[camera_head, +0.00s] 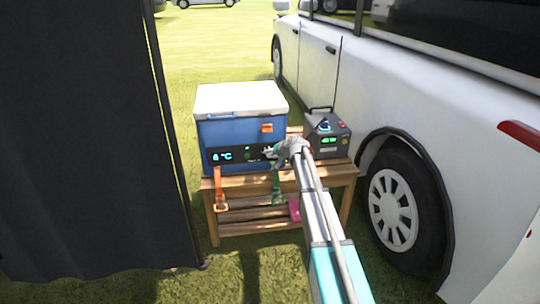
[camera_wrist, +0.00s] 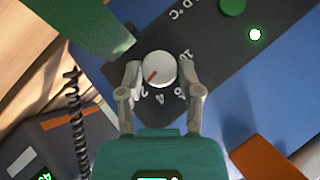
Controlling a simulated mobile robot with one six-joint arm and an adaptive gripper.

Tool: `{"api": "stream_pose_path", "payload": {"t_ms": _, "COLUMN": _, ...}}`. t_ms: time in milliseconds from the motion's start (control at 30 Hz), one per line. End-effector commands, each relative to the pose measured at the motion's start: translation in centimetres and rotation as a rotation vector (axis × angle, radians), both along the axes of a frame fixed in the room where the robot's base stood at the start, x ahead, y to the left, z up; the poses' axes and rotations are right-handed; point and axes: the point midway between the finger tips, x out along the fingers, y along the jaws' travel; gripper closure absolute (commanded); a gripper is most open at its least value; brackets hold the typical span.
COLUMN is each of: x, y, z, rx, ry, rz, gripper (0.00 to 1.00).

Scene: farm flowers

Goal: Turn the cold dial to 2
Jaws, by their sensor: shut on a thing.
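The cold dial (camera_wrist: 163,64) is a round white knob with a red pointer line, set in a dark panel strip (camera_wrist: 215,42) on the blue cooler. White figures ring part of it. The red line points to the lower left, close to the figure 2; exact alignment is hard to judge. My gripper (camera_wrist: 162,76) has one finger on each side of the dial and is shut on it. In the head view my gripper (camera_head: 277,153) reaches the front of the blue cooler (camera_head: 228,134) with its white lid, and the dial is hidden there.
A grey box with a green display (camera_head: 329,139) stands right of the cooler on the wooden table (camera_head: 342,174). A white vehicle (camera_head: 440,110) stands close on the right; a dark curtain (camera_head: 85,140) fills the left.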

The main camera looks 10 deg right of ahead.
Motion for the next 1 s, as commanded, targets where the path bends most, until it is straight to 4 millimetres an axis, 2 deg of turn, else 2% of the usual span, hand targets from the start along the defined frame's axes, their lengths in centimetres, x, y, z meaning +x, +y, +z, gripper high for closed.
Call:
{"api": "stream_pose_path", "payload": {"t_ms": 33, "x": -0.1, "y": 0.1, "z": -0.1, "rx": 0.0, "ry": 0.004, "rz": 0.003, "gripper": 1.0}}
{"api": "stream_pose_path", "payload": {"t_ms": 67, "x": -0.1, "y": 0.1, "z": -0.1, "rx": 0.0, "ry": 0.004, "rz": 0.003, "gripper": 0.52}}
{"api": "stream_pose_path", "payload": {"t_ms": 233, "x": -0.1, "y": 0.1, "z": -0.1, "rx": 0.0, "ry": 0.002, "rz": 0.002, "gripper": 0.2}}
{"api": "stream_pose_path", "payload": {"t_ms": 600, "x": -0.1, "y": 0.1, "z": 0.0, "rx": 0.0, "ry": 0.001, "rz": 0.001, "gripper": 0.19}}
{"api": "stream_pose_path", "payload": {"t_ms": 733, "x": -0.9, "y": 0.3, "z": 0.1, "rx": -0.01, "ry": 0.011, "rz": 0.009, "gripper": 0.19}}
{"api": "stream_pose_path", "payload": {"t_ms": 867, "x": -3.4, "y": 1.0, "z": 0.1, "rx": -0.039, "ry": 0.044, "rz": 0.035, "gripper": 0.19}}
{"api": "stream_pose_path", "payload": {"t_ms": 967, "x": -6.8, "y": 1.7, "z": 0.2, "rx": -0.08, "ry": 0.091, "rz": 0.07, "gripper": 0.19}}
{"api": "stream_pose_path", "payload": {"t_ms": 1000, "x": -8.5, "y": 2.1, "z": 0.2, "rx": -0.102, "ry": 0.116, "rz": 0.087, "gripper": 0.19}}
